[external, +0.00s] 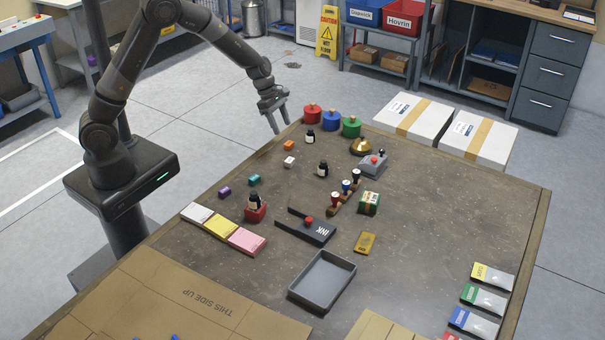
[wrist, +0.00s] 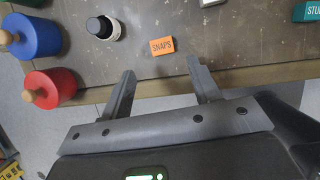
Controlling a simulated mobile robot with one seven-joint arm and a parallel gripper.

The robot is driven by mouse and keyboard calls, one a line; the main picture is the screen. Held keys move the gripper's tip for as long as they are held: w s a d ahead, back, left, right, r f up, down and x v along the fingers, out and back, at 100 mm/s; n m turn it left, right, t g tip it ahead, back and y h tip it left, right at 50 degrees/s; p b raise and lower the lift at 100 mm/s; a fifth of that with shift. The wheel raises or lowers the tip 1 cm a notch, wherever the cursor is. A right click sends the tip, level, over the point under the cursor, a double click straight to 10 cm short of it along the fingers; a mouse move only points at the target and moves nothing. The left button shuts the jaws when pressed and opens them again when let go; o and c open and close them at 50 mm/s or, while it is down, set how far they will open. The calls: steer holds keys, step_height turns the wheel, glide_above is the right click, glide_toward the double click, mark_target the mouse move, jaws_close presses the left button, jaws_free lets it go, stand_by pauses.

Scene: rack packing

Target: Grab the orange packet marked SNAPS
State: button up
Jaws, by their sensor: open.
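The orange packet marked SNAPS (wrist: 162,46) lies flat near the table edge in the wrist view, its label readable. In the external view the small orange packet (external: 288,145) lies on the far left part of the table, near a white block. My gripper (wrist: 158,88) is open and empty, its two fingers spread and pointing at the table edge. The packet is ahead of the gap between the fingertips and apart from them. In the external view my gripper (external: 279,122) is beyond the table's far left edge, to the upper left of the packet.
A dark bottle (wrist: 103,28) stands left of the packet, with red (wrist: 49,88) and blue (wrist: 33,35) wooden-knobbed cylinders farther left. A teal block (wrist: 306,11) lies to the right. A white block (external: 289,161) lies close by. The wooden table edge (wrist: 150,90) runs under the fingers.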

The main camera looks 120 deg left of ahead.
mark_target(289, 143)
steer(key=x, duration=0.7)
steer(key=shift+w+d+r, duration=0.1)
steer(key=shift+w+d, duration=0.05)
steer(key=shift+c, duration=0.3)
steer(key=c, duration=1)
steer(key=shift+r, duration=0.1)
